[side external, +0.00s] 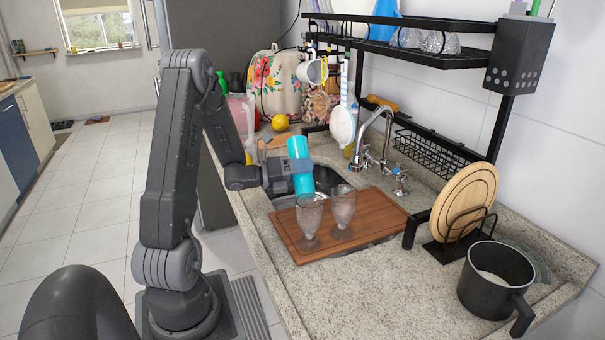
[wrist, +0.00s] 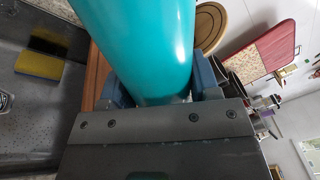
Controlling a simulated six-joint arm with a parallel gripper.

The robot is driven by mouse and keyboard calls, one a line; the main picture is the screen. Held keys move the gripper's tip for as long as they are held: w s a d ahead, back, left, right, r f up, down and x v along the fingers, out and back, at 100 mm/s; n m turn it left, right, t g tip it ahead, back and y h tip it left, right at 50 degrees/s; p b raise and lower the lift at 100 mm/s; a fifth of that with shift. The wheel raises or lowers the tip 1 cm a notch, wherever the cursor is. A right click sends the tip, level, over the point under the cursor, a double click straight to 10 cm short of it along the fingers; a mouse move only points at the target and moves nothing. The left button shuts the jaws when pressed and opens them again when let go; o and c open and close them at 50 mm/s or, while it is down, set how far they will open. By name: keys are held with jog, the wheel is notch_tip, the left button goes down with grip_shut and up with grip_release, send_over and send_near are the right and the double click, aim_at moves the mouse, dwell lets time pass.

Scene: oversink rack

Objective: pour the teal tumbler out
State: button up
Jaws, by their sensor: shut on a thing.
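The teal tumbler (side external: 298,163) is held in my gripper (side external: 301,172) above the sink area, slightly tilted in the side external view. In the wrist view the tumbler (wrist: 145,45) fills the upper middle, between the blue-grey fingers of my gripper (wrist: 160,90). My gripper is shut around its side. The inside of the tumbler is hidden, so its contents cannot be told. The sink (side external: 325,178) lies below and behind the tumbler, partly covered by a wooden board.
Two clear goblets (side external: 310,215) (side external: 343,205) stand on the wooden board (side external: 375,215), close to my gripper. The faucet (side external: 385,130) rises behind the sink. A black pot (side external: 490,285) and round boards (side external: 465,200) stand at right. A yellow sponge (wrist: 38,67) lies in the sink.

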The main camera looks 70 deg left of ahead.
jog(key=m, duration=0.1)
jog(key=a+m, duration=0.1)
jog(key=m, duration=0.1)
jog(key=shift+w+r, duration=0.1)
jog(key=shift+r, duration=0.25)
jog(key=m, duration=0.3)
jog(key=a+m, duration=0.1)
jog(key=shift+w+r+m, duration=0.1)
jog(key=shift+r+m, duration=0.15)
jog(key=shift+m, duration=0.05)
jog(key=shift+d+r+m, duration=0.25)
jog(key=shift+d+m, duration=0.1)
jog(key=shift+m, duration=0.4)
jog(key=shift+d+r+m, duration=0.2)
jog(key=shift+d+m, duration=0.15)
jog(key=shift+m, duration=0.4)
jog(key=w+d+r, duration=0.5)
jog(key=w+d, duration=0.1)
jog(key=w, duration=0.2)
jog(key=w+d+h, duration=0.1)
jog(key=w+d, duration=0.1)
jog(key=d, duration=0.5)
jog(key=w+d, duration=0.3)
jog(key=d, duration=0.4)
jog(key=s+d+f, duration=0.3)
jog(key=d+f, duration=0.4)
jog(key=d, duration=0.3)
jog(key=shift+s+d+m, duration=0.25)
jog(key=shift+d+m, duration=0.05)
jog(key=shift+m, duration=0.1)
